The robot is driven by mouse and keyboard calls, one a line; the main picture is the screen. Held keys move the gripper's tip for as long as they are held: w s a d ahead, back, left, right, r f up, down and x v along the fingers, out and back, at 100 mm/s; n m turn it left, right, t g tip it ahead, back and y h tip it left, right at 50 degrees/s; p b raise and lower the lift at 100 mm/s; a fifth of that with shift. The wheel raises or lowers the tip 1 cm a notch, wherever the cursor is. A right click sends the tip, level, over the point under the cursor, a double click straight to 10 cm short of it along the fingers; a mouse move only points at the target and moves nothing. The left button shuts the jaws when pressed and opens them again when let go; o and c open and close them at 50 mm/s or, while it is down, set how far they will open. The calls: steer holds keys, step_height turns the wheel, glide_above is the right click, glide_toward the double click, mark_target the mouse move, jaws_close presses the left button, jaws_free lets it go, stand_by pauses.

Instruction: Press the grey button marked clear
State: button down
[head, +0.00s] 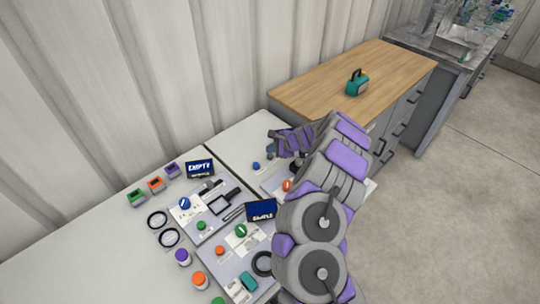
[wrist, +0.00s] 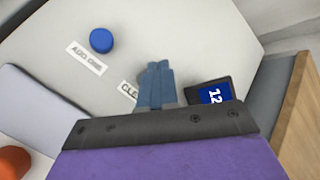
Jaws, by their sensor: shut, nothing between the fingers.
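The label beginning "CLE" (wrist: 129,92) shows on the white panel (wrist: 190,25) in the wrist view, its end hidden behind my fingers. The grey button itself does not show clearly in either view; my gripper may be covering it. My gripper (wrist: 157,68) is shut and empty, its blue-grey fingers over the panel just right of that label. Whether the fingertips touch anything cannot be told. In the head view my gripper (head: 271,144) is above the far part of the white table, near the blue button (head: 256,166).
In the wrist view, a blue button (wrist: 101,40) has an "ADD ONE" label (wrist: 86,57), and a small display (wrist: 211,94) reads 12. An orange knob (wrist: 12,162) is at lower left. In the head view, a wooden-topped cabinet (head: 400,65) stands beyond my arm.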

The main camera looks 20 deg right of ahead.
mark_target(272, 156)
steer(key=shift+f, duration=0.2)
stand_by(0.6)
steer(key=shift+f+b, duration=0.15)
steer(key=shift+b, duration=0.15)
steer(key=shift+f+b, duration=0.35)
steer(key=shift+f, duration=0.15)
stand_by(0.6)
steer(key=shift+r, duration=0.1)
steer(key=shift+r+p, duration=0.7)
steer(key=shift+r, duration=0.15)
steer(key=shift+r+p, duration=1.9)
steer(key=shift+r, duration=0.6)
